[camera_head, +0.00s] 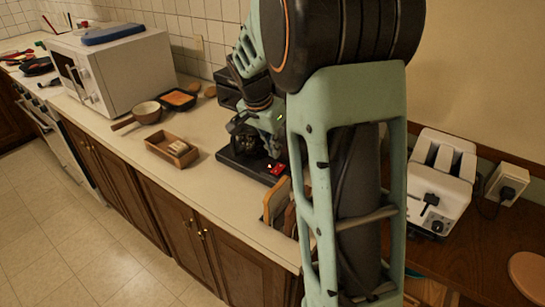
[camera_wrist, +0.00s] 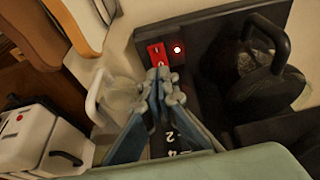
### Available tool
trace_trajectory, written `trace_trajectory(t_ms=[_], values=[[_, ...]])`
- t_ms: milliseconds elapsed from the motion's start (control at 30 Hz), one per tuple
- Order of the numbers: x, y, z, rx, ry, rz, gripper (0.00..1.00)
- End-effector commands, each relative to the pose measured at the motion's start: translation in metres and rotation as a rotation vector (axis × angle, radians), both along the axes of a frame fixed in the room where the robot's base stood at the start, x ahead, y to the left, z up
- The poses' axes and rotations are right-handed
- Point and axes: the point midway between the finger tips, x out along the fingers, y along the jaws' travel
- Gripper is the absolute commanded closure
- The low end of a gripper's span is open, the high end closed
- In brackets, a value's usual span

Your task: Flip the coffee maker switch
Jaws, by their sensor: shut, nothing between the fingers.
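The black coffee maker (camera_head: 233,160) stands on the counter, partly hidden behind my arm. Its red switch (camera_head: 275,169) is at the front right corner of the base. In the head view my gripper (camera_head: 272,150) is above the base.
A wooden box (camera_head: 172,150), a brown pan (camera_head: 147,113) and a white microwave (camera_head: 125,75) stand left along the counter. Upright boards (camera_head: 276,200) are close in front of the coffee maker. A white toaster (camera_head: 438,185) is at right. Counter between box and coffee maker is clear.

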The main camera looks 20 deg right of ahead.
Motion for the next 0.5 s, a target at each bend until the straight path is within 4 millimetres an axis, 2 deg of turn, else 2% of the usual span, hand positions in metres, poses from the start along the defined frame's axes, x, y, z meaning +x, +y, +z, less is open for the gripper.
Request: trace_trajectory(t_ms=[100, 200, 333, 500], values=[[-0.004, 0.009, 0.027, 0.001, -0.006, 0.002, 1.0], [-0.009, 0.015, 0.046, 0.001, -0.005, 0.0, 1.0], [-0.012, 0.02, 0.063, 0.0, -0.003, 0.001, 1.0], [-0.015, 0.023, 0.073, 0.0, -0.001, 0.001, 1.0]])
